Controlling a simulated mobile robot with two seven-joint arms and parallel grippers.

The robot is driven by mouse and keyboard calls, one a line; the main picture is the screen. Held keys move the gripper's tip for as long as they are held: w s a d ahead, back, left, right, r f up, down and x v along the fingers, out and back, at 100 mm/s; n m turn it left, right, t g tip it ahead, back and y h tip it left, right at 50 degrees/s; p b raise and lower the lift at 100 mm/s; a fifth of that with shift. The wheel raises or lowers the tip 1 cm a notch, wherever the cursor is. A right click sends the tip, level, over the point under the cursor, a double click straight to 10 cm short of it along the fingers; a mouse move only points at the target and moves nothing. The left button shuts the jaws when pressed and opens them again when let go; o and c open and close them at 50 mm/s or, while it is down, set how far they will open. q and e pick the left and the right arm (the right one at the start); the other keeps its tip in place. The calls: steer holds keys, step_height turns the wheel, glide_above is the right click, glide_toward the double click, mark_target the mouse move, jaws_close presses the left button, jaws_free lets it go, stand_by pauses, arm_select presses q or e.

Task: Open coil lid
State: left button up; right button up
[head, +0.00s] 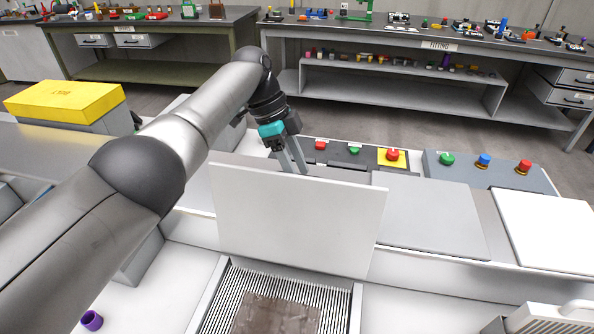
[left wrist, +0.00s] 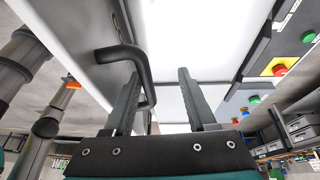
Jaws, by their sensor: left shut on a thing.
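The white coil lid (head: 295,222) stands raised, tilted steeply up from the back of an opening with ribbed walls (head: 231,290). A brown flat piece (head: 277,316) lies in that opening. My left gripper (head: 291,160) is behind the lid's top edge, which hides part of its fingers. In the left wrist view, a dark bent handle (left wrist: 125,53) on the lid's grey face (left wrist: 78,40) passes between the fingers of my left gripper (left wrist: 158,71), which is shut on it. My right gripper is not in view.
Behind the lid are control boxes with red, green and blue buttons (head: 484,160). Flat grey (head: 430,215) and white (head: 545,228) panels lie to the right. A white handled part (head: 565,318) is at bottom right. A yellow box (head: 65,100) stands at left.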

arm_select(q)
steer(key=shift+w+a+r, duration=0.1)
steer(key=shift+r, duration=0.05)
steer(key=p+v, duration=0.2)
steer(key=v, duration=0.9)
steer(key=shift+r, duration=0.3)
steer(key=shift+a, duration=0.15)
